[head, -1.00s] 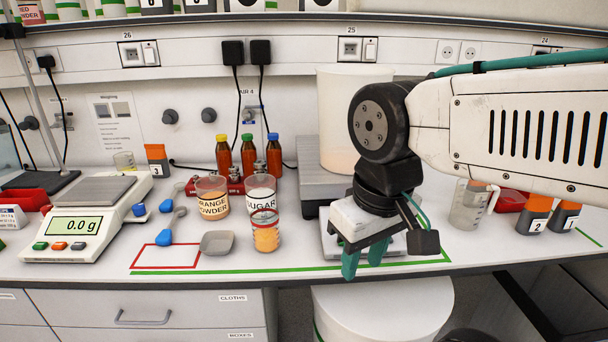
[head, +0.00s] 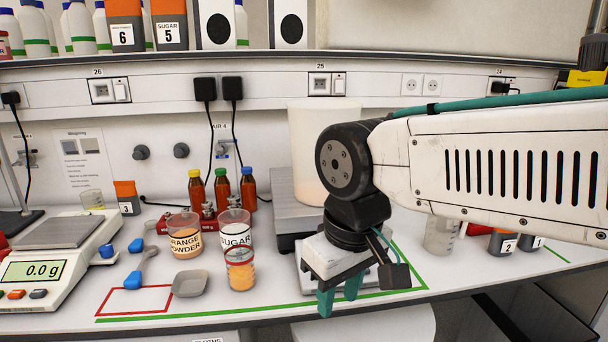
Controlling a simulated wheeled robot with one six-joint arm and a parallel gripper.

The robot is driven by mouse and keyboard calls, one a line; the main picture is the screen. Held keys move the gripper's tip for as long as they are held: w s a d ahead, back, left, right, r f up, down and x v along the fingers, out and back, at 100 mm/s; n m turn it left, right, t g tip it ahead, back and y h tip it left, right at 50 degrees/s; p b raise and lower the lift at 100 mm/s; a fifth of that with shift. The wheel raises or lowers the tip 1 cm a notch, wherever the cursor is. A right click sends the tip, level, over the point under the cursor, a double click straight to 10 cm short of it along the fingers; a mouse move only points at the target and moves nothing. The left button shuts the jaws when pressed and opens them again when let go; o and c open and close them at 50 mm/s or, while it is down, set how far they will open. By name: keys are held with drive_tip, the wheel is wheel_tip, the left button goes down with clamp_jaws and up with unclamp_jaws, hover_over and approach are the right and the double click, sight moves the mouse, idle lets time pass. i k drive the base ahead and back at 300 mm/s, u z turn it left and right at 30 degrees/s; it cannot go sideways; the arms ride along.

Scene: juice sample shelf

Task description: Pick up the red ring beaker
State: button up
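The red ring beaker (head: 240,272) is a small clear beaker with a red band near its rim and orange contents. It stands upright on the white bench, in front of the taller SUGAR container (head: 235,226), whose lower part it hides. My gripper (head: 339,297) points down to the right of the beaker, near the bench's front edge and in front of a small flat device (head: 312,286). Its two teal fingers are apart with nothing seen between them. It does not touch the beaker.
An ORANGE POWDER container (head: 185,244) and a grey weighing dish (head: 189,284) are left of the beaker. Bottles (head: 221,190) stand behind. A scale (head: 55,262) is at the left. A red outlined rectangle (head: 133,301) on the bench is empty.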

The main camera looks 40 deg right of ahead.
sight(238, 256)
drive_tip(key=z, duration=3.05)
drive_tip(key=k, duration=1.2)
drive_tip(key=u, duration=1.65)
